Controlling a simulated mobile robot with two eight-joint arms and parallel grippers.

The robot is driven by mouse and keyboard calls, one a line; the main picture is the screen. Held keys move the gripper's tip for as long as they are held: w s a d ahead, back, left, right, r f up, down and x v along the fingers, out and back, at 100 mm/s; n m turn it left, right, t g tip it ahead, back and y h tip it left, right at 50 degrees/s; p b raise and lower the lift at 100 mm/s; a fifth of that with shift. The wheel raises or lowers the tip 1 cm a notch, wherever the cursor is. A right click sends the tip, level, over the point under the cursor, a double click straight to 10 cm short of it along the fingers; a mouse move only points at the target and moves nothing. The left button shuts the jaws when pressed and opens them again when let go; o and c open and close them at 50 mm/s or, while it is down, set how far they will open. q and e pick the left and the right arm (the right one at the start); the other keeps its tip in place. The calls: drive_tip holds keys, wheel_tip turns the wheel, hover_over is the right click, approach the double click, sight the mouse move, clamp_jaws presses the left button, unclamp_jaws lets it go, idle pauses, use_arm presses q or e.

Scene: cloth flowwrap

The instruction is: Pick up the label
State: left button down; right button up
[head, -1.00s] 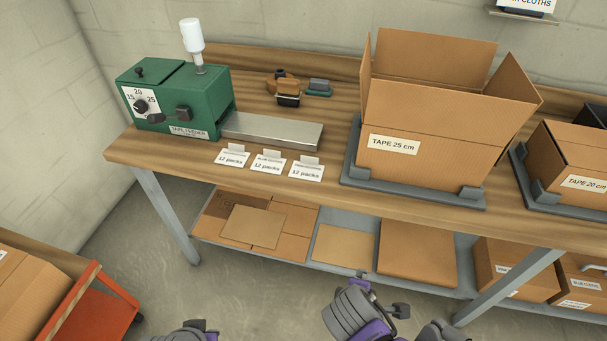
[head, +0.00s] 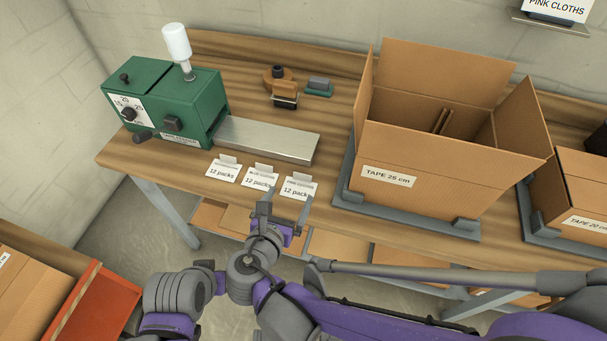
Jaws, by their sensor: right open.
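Three white labels reading "12 packs" lie in a row near the table's front edge: a left one (head: 223,170), a middle one (head: 260,177) and a right one (head: 298,188). Each has a small raised tab; the smaller print is mostly too blurred to read. My right gripper (head: 285,203) is open and empty, its fingers pointing toward the table edge just in front of the middle and right labels. One finger overlaps the right label's lower edge in the picture; I cannot tell if they touch. Part of my left arm shows at the bottom left, without clear gripper fingers.
A green tape feeder (head: 165,105) with a metal plate (head: 265,139) stands behind the labels. A tape dispenser (head: 284,95) sits further back. An open "TAPE 25 cm" box (head: 440,165) stands in a grey tray right of the labels. An orange cart (head: 98,315) is at lower left.

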sight(302, 176)
drive_tip(key=x, duration=0.3)
drive_tip(key=shift+w+d+f+b, duration=0.1)
drive_tip(key=shift+w+f+b, duration=0.05)
drive_tip(key=shift+b, duration=0.15)
drive_tip(key=b+x, duration=0.1)
drive_tip(key=x, duration=0.5)
drive_tip(key=c, duration=1.4)
